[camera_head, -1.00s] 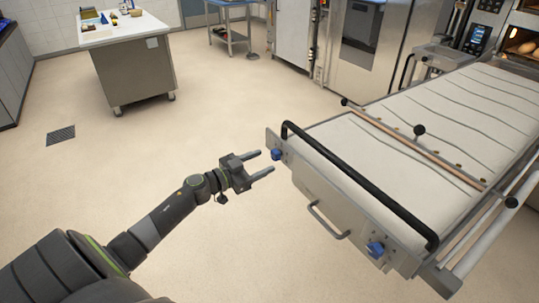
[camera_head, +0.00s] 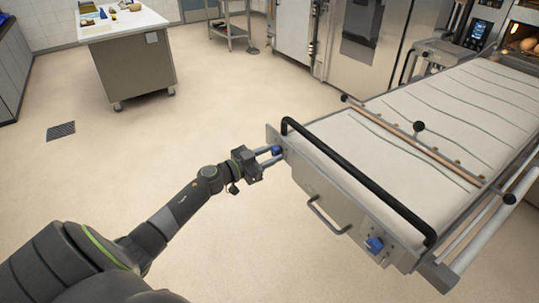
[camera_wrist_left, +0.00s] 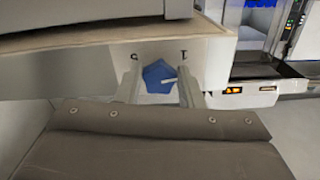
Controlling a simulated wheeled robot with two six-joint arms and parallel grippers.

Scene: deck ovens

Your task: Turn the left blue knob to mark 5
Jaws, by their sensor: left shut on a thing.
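The left blue knob (camera_head: 276,150) sits on the front panel of the loader, near its left corner. My left gripper (camera_head: 272,156) reaches it from the left and is shut on it. In the left wrist view the blue knob (camera_wrist_left: 159,77) shows between the two fingers of my left gripper (camera_wrist_left: 160,88). A pale pointer line on it points to the right in that view. Two dark marks show on the panel above it, too small to read surely. A second blue knob (camera_head: 374,244) sits at the panel's right end. My right gripper is not in view.
The loader (camera_head: 330,203) has a black bar (camera_head: 360,183) across its front top and a handle (camera_head: 328,217) on its panel. A white-topped work table (camera_head: 125,24) stands at the back left. The floor left of the loader is clear.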

